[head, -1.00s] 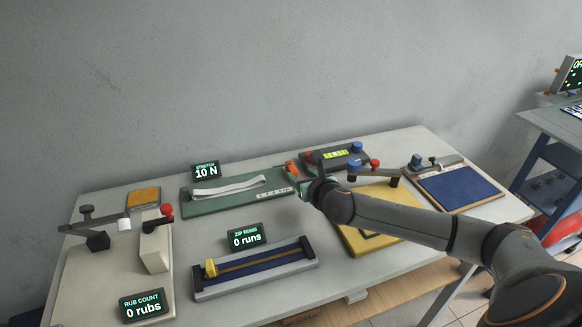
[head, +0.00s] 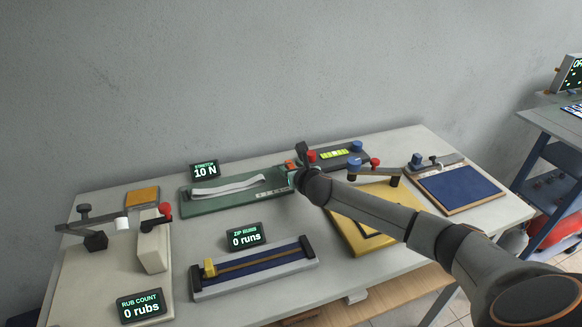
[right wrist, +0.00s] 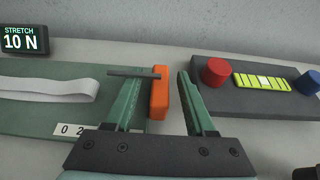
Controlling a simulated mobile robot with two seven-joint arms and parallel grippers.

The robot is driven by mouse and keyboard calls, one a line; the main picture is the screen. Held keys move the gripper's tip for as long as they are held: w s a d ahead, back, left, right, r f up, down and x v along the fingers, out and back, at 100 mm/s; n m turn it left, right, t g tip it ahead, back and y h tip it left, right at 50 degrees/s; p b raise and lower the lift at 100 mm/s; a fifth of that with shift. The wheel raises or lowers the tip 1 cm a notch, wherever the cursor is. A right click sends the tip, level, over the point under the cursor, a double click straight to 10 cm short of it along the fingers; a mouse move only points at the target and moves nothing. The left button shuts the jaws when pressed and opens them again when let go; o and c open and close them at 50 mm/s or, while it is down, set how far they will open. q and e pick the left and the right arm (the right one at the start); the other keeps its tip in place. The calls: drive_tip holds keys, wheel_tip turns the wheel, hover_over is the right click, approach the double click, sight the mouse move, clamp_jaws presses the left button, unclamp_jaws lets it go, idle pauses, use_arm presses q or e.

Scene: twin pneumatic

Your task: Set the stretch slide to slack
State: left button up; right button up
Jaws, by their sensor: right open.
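The stretch slide's orange handle (right wrist: 159,92) stands on the right end of the green stretch board (right wrist: 60,118). It also shows in the head view (head: 290,164), small and partly covered by my gripper. A white strap (right wrist: 45,88) lies along the board to its left. The stretch display (right wrist: 24,40) reads 10 N. My right gripper (right wrist: 160,80) is open, with the orange handle between its fingers, nearer the left finger. The number scale (right wrist: 70,130) is mostly hidden by the gripper; "0 2" shows. My left gripper is not in view.
A dark box (right wrist: 258,84) with a red knob, a yellow-green strip and a blue knob stands just right of the gripper. A yellow frame (head: 360,238) lies under my arm. The zip rig (head: 255,270) and rub rig (head: 105,270) are toward the left front.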

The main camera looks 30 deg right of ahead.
clamp_jaws()
idle(1.3)
